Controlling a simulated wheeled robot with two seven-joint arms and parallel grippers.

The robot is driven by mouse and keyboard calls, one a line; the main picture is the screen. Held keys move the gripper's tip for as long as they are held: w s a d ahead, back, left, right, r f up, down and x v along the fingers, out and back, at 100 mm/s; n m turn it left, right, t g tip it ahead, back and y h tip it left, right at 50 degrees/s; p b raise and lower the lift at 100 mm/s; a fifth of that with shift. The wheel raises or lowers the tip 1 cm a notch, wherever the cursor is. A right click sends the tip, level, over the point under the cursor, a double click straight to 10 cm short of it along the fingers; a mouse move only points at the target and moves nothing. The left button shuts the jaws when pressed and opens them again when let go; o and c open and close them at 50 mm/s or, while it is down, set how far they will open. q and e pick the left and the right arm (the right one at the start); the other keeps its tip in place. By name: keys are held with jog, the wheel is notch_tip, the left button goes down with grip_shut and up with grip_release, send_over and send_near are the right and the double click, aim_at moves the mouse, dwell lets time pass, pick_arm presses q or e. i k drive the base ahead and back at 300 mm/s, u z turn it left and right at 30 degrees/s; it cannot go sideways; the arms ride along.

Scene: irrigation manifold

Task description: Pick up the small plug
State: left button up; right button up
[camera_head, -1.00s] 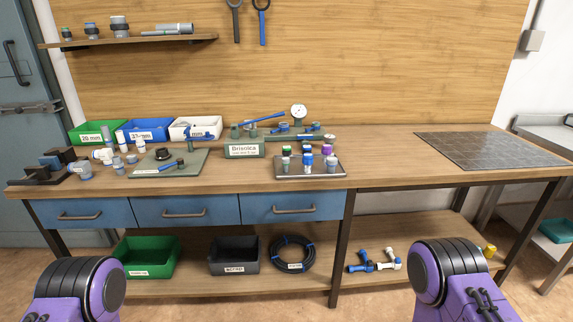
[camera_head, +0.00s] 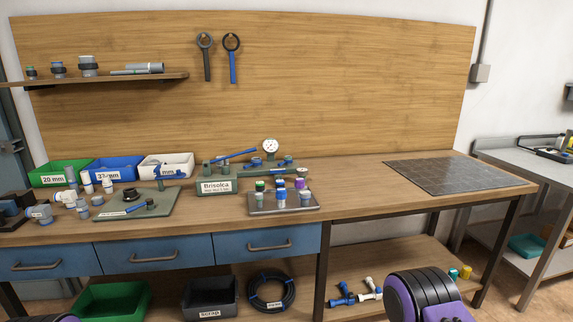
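A grey tray (camera_head: 283,211) on the bench holds several small fittings in rows, with green, blue, purple and whitish tops. They include a green-topped one (camera_head: 260,186), a blue-topped one (camera_head: 281,192) and a purple-topped one (camera_head: 300,186). I cannot tell which of these, if any, is the small plug. Several small grey and white fittings (camera_head: 83,208) stand at the left of the bench. Neither of my grippers is in view; only purple and black parts of my arms show at the bottom edge.
A green board (camera_head: 155,212) with a black ring stands left of the tray. A dark mat (camera_head: 455,176) lies on the right. The bench between tray and mat is clear.

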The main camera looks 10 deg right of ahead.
aim_at(259, 196)
jog(key=u, duration=0.5)
jog(key=i, duration=1.05)
jog(key=z, duration=0.15)
